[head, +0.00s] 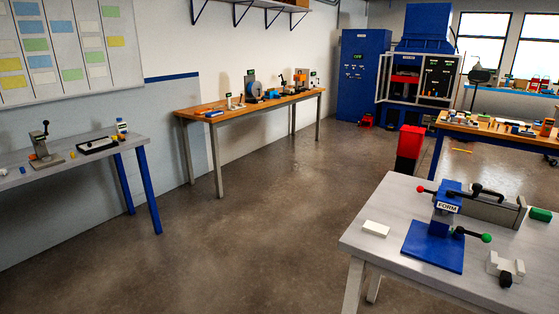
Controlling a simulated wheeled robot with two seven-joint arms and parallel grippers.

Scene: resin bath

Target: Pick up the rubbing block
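I cannot tell for sure which thing is the rubbing block. On the near grey table (385,208) at the right, a plain white block (376,229) lies flat near the left edge. A small blue block (214,114) lies at the left end of the wooden bench (250,107) along the wall. Neither of my grippers shows in the head view.
A blue fixture labelled FORM (433,246), with lever handles, stands on the near table. A white bracket (506,264) sits right of it. A grey bench (75,160) stands left. A red bin (410,141) stands behind the near table. The concrete floor (250,235) between the benches is clear.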

